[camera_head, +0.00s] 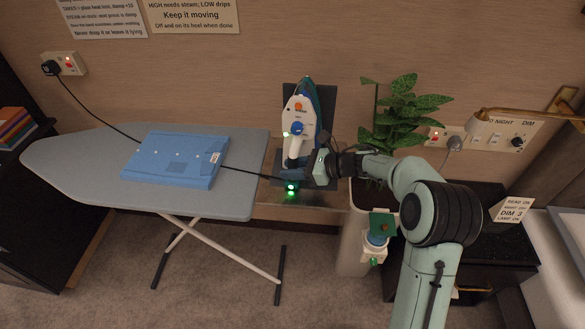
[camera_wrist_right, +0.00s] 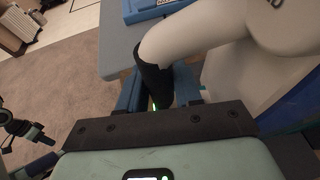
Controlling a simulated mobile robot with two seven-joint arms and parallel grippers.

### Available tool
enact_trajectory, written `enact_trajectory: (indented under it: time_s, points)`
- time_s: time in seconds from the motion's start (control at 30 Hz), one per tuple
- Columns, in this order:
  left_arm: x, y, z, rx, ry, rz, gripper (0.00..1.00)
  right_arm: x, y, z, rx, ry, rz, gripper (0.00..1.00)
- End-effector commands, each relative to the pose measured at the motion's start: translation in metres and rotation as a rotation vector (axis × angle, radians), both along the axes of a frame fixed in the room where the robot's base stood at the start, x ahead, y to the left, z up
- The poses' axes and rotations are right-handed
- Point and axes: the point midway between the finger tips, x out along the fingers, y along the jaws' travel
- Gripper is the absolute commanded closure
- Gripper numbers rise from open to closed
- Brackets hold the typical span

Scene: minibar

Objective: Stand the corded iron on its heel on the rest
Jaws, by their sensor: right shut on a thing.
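The white and blue corded iron (camera_head: 299,115) is nose up, close to upright, in front of a dark rest plate (camera_head: 328,100) at the wall. Its heel end is low, near a green light (camera_head: 291,187); I cannot tell whether the heel touches the rest. My right gripper (camera_head: 296,173) is shut on the lower end of the iron's handle. In the right wrist view, the gripper's blue fingers (camera_wrist_right: 155,95) close around the dark end of the pale handle (camera_wrist_right: 190,35).
The black cord (camera_head: 100,118) runs from the left wall socket (camera_head: 65,65) over the board to the iron. A leafy plant (camera_head: 410,110) is close on the right, behind my arm.

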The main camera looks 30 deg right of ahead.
Motion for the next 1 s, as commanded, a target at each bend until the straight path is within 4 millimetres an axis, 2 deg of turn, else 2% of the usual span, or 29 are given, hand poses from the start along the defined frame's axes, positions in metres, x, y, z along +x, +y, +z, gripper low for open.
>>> enact_trajectory:
  time_s: [0.57,0.6,0.67,1.0]
  points:
    - [-0.002,0.000,-0.007,0.000,0.003,0.000,1.00,0.001,0.000,-0.003,-0.001,-0.006,0.001,1.00]
    - [-0.002,0.000,-0.007,0.000,0.002,0.000,1.00,0.001,0.000,-0.003,-0.001,-0.006,0.001,0.56]
    - [-0.002,0.000,-0.007,0.000,0.002,0.000,1.00,0.001,0.000,-0.003,-0.001,-0.005,0.001,0.37]
    - [-0.002,0.000,-0.007,0.000,0.002,0.000,1.00,-0.002,-0.002,-0.007,0.001,0.006,-0.002,0.36]
